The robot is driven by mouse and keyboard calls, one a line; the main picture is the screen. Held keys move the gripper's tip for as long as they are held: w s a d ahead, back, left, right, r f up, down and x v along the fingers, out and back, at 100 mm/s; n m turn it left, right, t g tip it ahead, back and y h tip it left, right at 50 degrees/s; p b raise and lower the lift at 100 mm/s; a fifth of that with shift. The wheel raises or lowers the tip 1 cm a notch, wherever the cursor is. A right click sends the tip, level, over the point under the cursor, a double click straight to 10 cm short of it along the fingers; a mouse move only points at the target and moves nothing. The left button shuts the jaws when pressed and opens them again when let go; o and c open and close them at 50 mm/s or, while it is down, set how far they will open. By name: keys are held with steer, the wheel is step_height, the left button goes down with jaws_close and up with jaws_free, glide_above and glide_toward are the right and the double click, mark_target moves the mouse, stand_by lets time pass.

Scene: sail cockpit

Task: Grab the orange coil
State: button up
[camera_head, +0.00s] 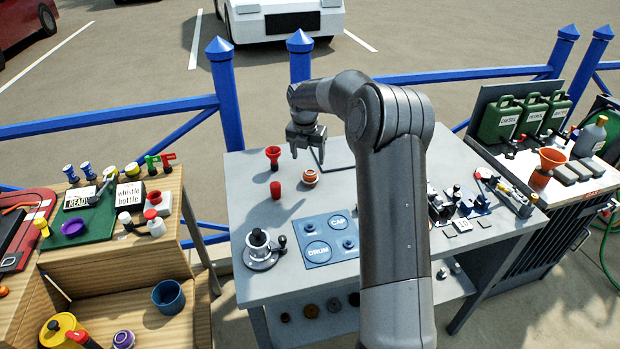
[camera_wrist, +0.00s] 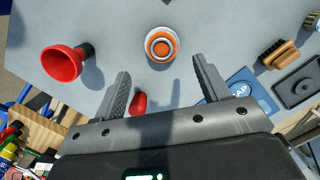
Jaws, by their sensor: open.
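The orange coil (camera_head: 310,177) is a small round piece with orange and white rings, lying on the grey table (camera_head: 250,200). In the wrist view the coil (camera_wrist: 162,45) lies beyond the fingertips, roughly midway between them. My gripper (camera_head: 306,148) is above the table near the coil, with its fingers apart and nothing between them; its two fingers also show in the wrist view (camera_wrist: 160,75). The coil is apart from both fingers. A red funnel-shaped piece (camera_head: 273,155) stands left of it, and a small red piece (camera_head: 275,190) stands nearer the front.
A blue board (camera_head: 318,252) marked DRUM and CAP lies in front of the coil. A black-knobbed winch-like part (camera_head: 260,246) stands at the front left. Small tools and parts crowd the table's right. A blue railing (camera_head: 120,120) runs behind.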

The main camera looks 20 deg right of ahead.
mark_target(310, 172)
steer(key=f, duration=0.6)
steer(key=w+d+f, duration=0.1)
steer(key=f, duration=0.2)
steer(key=shift+r, duration=0.1)
steer(key=c, duration=1)
steer(key=shift+o, duration=0.2)
steer(key=shift+r, duration=0.1)
